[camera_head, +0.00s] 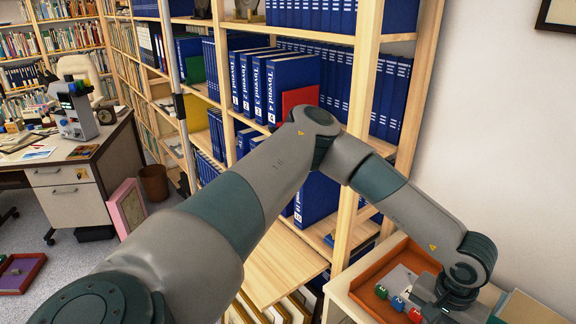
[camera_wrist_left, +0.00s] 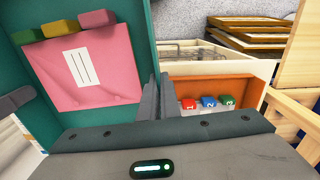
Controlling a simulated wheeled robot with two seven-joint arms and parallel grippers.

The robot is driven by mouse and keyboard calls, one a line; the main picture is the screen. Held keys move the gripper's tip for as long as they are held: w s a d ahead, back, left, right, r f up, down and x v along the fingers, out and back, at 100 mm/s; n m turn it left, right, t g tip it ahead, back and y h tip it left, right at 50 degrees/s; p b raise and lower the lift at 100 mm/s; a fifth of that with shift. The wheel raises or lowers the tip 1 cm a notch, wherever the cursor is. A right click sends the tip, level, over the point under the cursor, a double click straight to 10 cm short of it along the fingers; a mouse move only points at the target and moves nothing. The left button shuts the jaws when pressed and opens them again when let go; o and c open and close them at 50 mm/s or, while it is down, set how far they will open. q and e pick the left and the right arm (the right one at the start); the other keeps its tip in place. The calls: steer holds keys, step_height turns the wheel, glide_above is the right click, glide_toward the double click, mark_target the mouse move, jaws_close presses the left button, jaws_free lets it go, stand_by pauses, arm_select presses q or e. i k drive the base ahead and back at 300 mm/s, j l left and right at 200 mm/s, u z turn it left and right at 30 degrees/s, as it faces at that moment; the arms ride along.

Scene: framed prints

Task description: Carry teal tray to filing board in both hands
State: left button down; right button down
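The teal tray (camera_wrist_left: 96,14) fills the left of the left wrist view. It holds a pink sheet (camera_wrist_left: 85,70) with a white label, and yellow, green and red blocks along its far side. My left gripper (camera_wrist_left: 159,85) has its two fingers close together, with the tray's right wall between them. In the head view my left gripper (camera_head: 440,301) is at the lower right, mostly hidden by its own wrist. Only a sliver of teal rim (camera_head: 497,305) shows beside it there. I cannot make out a filing board.
An orange tray (camera_head: 374,270) with red, blue and green numbered blocks lies directly beside the teal tray. A tall bookcase (camera_head: 350,205) with blue binders stands behind my arm. Stacked frames (camera_wrist_left: 255,38) lie beyond in the wrist view. A desk (camera_head: 90,165) stands far left.

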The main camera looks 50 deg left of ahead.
mark_target(263, 272)
steer(key=u, duration=1.25)
steer(key=i+j, duration=0.75)
steer(key=j, duration=0.2)
steer(key=j+u, duration=0.05)
